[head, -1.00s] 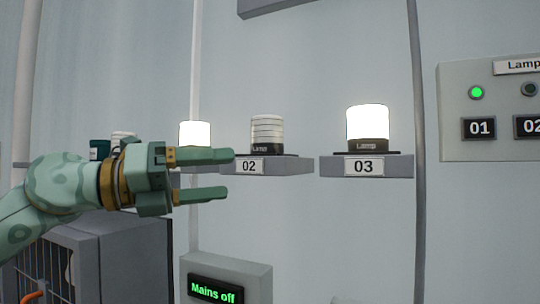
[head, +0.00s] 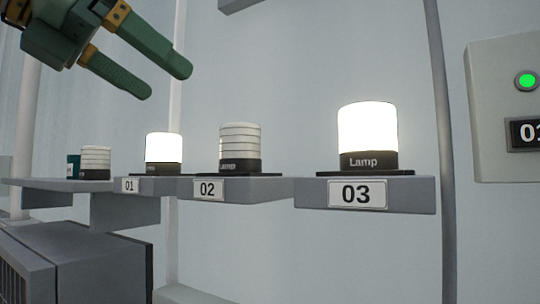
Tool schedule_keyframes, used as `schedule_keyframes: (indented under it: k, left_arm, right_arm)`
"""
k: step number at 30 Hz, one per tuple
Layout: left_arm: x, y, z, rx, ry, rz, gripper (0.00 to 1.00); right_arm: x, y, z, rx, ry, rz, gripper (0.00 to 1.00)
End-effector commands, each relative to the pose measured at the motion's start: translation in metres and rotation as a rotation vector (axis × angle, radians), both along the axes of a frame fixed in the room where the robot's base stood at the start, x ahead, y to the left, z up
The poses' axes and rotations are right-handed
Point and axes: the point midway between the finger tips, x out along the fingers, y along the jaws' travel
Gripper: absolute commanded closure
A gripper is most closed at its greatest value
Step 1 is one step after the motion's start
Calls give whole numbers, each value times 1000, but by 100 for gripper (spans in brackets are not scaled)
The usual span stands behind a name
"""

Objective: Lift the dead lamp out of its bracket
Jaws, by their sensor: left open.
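The unlit lamp (head: 240,146), white and ribbed with a dark base, stands upright on the grey bracket (head: 262,190) labelled 02. Lit lamps stand on either side: one on bracket 01 (head: 164,148) and a larger-looking one on bracket 03 (head: 367,130). My left gripper (head: 170,80) is at the upper left, above and left of the unlit lamp. Its two green fingers are apart with nothing between them. It touches no lamp. My right gripper is not in view.
Another unlit ribbed lamp (head: 96,160) stands on a shelf at the far left, beside a dark teal item (head: 73,167). A control panel (head: 500,100) with a green light is at the right edge. A grey cabinet (head: 90,265) stands lower left. The space above bracket 02 is clear.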

Motion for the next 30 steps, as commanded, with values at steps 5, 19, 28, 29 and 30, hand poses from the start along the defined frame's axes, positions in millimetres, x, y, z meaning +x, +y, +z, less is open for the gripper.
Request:
schedule_keyframes:
  k: [5, 19, 28, 29, 30]
  left_arm:
    - [3, -2, 0, 11, -8, 27, 24]
    - [65, -65, -36, 10, -9, 24, 24]
    - [85, -92, -51, 11, -7, 23, 24]
    - [89, -95, -53, 10, -6, 24, 24]
    - [92, -98, -55, 10, -7, 23, 24]
  right_arm:
    - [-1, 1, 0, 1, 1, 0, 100]
    - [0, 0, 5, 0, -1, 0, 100]
    - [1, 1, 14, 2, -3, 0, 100]
    - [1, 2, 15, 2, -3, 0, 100]
    - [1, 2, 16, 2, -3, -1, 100]
